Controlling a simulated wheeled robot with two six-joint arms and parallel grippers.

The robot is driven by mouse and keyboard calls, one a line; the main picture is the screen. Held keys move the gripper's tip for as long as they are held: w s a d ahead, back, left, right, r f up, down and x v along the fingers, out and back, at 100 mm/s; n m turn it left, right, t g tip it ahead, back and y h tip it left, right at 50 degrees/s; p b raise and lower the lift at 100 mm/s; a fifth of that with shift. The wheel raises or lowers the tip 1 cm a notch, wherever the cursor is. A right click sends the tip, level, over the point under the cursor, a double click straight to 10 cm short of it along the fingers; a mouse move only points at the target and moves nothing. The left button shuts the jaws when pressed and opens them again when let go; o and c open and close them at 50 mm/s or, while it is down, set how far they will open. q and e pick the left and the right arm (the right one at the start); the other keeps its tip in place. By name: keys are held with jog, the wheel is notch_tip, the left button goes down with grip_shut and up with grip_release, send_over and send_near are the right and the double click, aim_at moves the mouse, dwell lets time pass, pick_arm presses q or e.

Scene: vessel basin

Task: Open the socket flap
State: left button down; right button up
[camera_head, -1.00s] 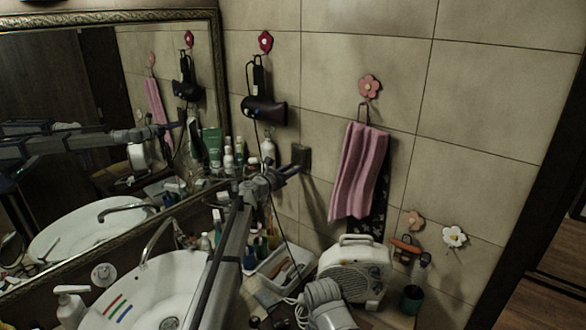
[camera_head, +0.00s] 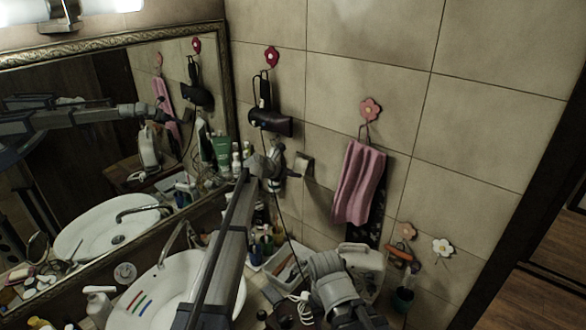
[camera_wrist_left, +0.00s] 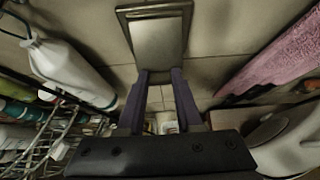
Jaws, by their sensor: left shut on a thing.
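The wall socket (camera_head: 304,165) is a small square plate on the tiled wall, between the hair dryer and the pink towel. In the left wrist view its flap (camera_wrist_left: 158,42) is a pale panel inside a dark frame. My left gripper (camera_wrist_left: 160,76) has its two dark fingers at the flap's lower edge and is shut on it. In the head view the left gripper (camera_head: 288,167) reaches the socket from the left. How far the flap is lifted is hard to tell. The fingers of my right gripper are out of view; only part of my right arm shows at the bottom.
A hair dryer (camera_head: 270,121) hangs left of the socket and a pink towel (camera_head: 358,184) hangs to its right. Bottles (camera_head: 222,152) stand near the mirror. Below are a washbasin (camera_head: 160,295), a tray (camera_head: 285,265) and a white appliance (camera_head: 363,268).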

pick_arm(q)
jog(key=shift+r, duration=0.1)
dwell(0.4)
jog(key=c, duration=0.6)
grip_release()
jog(key=shift+o, duration=0.2)
jog(key=s+a+r+p, duration=0.1)
jog(key=s+a+p, duration=0.1)
jog(key=s+a, duration=0.6)
jog(key=s, duration=0.3)
jog(key=shift+s+a+r, duration=0.25)
jog(key=shift+s+r, duration=0.1)
jog(key=shift+s, duration=0.05)
